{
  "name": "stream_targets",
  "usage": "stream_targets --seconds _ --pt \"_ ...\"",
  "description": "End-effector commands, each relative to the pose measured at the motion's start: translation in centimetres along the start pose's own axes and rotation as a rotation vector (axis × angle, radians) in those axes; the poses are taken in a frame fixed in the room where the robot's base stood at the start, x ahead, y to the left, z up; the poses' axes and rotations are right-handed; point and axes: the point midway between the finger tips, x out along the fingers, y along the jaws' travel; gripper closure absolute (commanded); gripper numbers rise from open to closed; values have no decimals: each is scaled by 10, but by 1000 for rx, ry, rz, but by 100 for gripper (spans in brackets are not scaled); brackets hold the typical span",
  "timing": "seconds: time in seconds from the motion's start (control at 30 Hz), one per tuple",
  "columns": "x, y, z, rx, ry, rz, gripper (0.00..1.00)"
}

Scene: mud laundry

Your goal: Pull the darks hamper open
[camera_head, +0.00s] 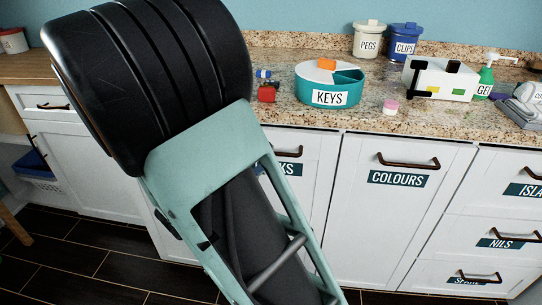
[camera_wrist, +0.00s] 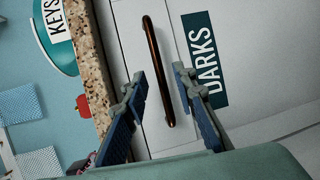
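The darks hamper (camera_head: 312,190) is a closed white front under the counter, partly hidden behind my arm in the head view. Its label (camera_head: 282,169) shows only the last letters there, and its dark handle (camera_head: 290,153) shows in part. In the wrist view the DARKS label (camera_wrist: 206,62) reads in full, with the long bronze handle (camera_wrist: 157,70) beside it. My gripper (camera_wrist: 160,72) is open, with one finger on each side of the handle's line. Neither finger visibly touches it, and I cannot tell the depth between them. The head view hides my gripper behind my arm.
The COLOURS front (camera_head: 396,215) is closed to the right, with a stack of drawers (camera_head: 490,212) beyond it.

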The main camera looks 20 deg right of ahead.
Motion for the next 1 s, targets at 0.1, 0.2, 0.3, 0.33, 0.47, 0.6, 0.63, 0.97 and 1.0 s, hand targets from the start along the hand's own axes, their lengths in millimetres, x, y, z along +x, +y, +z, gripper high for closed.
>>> stream_targets --seconds 0.1,0.2,0.3,0.33,0.47,0.6,0.63,0.97,1.0 --pt "20 -2 1 1 -3 0 74" --pt "31 -1 1 0 -3 0 74" --pt "37 -1 0 0 -1 -1 74" --pt "38 -1 0 0 0 -1 74" --pt "39 0 0 0 0 -1 74" --pt "39 0 0 0 0 -1 74" --pt "39 0 0 0 0 -1 77" --pt "39 0 0 0 0 -1 100" --pt "39 0 0 0 0 -1 100"
